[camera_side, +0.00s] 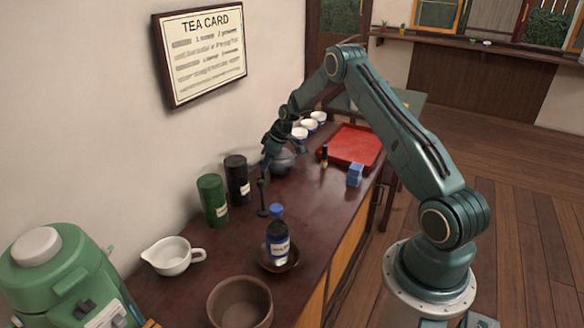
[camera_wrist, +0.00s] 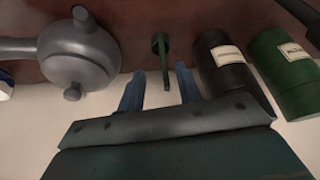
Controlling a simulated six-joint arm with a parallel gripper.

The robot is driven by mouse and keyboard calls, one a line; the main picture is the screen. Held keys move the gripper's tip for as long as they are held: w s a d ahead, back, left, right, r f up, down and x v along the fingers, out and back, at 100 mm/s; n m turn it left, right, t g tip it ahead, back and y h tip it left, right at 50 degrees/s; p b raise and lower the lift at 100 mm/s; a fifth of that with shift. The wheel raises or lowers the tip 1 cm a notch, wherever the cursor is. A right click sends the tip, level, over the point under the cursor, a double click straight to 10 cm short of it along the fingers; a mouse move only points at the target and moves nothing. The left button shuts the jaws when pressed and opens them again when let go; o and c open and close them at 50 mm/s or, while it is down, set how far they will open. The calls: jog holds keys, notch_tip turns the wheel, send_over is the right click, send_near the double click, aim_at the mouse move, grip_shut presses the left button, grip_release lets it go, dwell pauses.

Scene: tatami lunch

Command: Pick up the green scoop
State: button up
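The green scoop (camera_side: 262,198) stands upright on the dark counter in the side view, in front of the canisters. It looks dark green and thin there. In the wrist view the green scoop (camera_wrist: 160,45) shows ahead of my fingers, with its handle end reaching back into the gap between them. My gripper (camera_side: 265,170) is just above the scoop in the side view. In the wrist view my gripper (camera_wrist: 160,72) has its two blue-grey fingers apart, one on each side of the handle. I see a gap on both sides, so the fingers do not appear to touch it.
A green canister (camera_side: 212,202) and black canister (camera_side: 237,180) stand close by against the wall. A grey teapot (camera_wrist: 80,52) is on the other side. A blue-capped bottle (camera_side: 278,245) stands on a dish nearer the camera. A red tray (camera_side: 355,145) lies farther back.

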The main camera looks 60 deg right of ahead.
jog(key=shift+f, duration=0.15)
jog(key=shift+a+x, duration=0.1)
jog(key=shift+x, duration=0.85)
jog(key=shift+a+x, duration=0.15)
jog(key=shift+x, duration=0.75)
jog(key=shift+w+f, duration=0.15)
jog(key=shift+f, duration=0.55)
jog(key=shift+c, duration=0.2)
grip_shut()
